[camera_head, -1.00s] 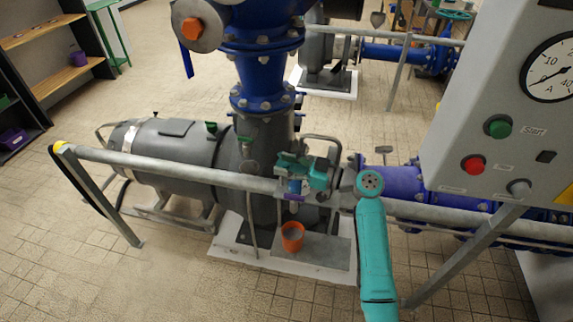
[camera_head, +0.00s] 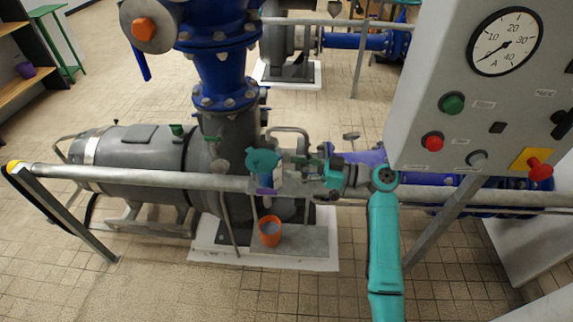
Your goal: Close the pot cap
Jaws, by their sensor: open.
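A teal round cap (camera_head: 263,161) shows at the horizontal grey rail, in front of the dark pump. Below it is a small blue and purple pot body (camera_head: 267,181). The cap looks tilted toward the camera; whether it touches the pot's rim is too small to tell. My gripper (camera_head: 297,166) is open, just right of the cap, with its fingers pointing left toward it. A small gap seems to separate them, and nothing shows between the fingers. My teal arm reaches in from the lower right.
The grey rail (camera_head: 140,175) runs across in front of the pump (camera_head: 150,155). An orange cup (camera_head: 270,232) stands on the pump's base below the pot. A control box (camera_head: 470,120) with gauge and buttons is close on the right. Tiled floor is free at lower left.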

